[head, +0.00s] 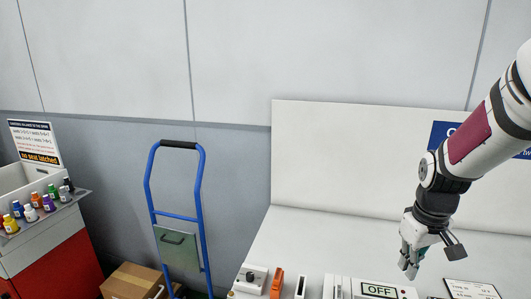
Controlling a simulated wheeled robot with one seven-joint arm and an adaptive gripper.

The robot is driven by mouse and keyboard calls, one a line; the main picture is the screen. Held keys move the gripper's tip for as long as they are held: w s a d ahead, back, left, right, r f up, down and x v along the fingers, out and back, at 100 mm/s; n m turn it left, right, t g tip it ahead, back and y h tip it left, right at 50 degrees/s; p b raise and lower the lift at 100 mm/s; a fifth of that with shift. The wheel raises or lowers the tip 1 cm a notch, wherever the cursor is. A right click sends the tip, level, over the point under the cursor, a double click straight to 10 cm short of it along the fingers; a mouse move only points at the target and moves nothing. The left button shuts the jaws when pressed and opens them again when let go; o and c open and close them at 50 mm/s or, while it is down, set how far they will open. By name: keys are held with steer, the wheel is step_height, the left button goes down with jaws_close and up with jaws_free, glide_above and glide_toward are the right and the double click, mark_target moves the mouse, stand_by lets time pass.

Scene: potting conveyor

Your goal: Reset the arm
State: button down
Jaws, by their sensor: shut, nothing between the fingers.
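My arm comes in from the right edge of the head view, with a white link and a dark red band. My gripper (409,268) hangs from it, pointing down over the white worktop (300,232). The fingers look closed together, and nothing shows between them. The gripper is apart from the objects on the worktop, just above and right of a white panel marked OFF (380,290).
Along the worktop's front are a white box with a dark knob (250,279), an orange object (277,286) and a framed card (471,288). A blue hand truck (200,220), a cardboard box (132,283) and a red cabinet with colored bottles (62,266) stand left.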

steer(key=s+a+r+m+t, duration=0.1)
steer(key=s+a+r+t, duration=0.1)
steer(key=s+a+r, duration=0.4)
steer(key=s+a+r+m+t, duration=0.1)
steer(key=s+a+r+t, duration=0.1)
steer(key=s+a+r, duration=0.5)
steer(key=s+r, duration=0.2)
steer(key=s, duration=0.2)
steer(key=shift+s+r, duration=0.2)
steer(key=shift+s, duration=0.1)
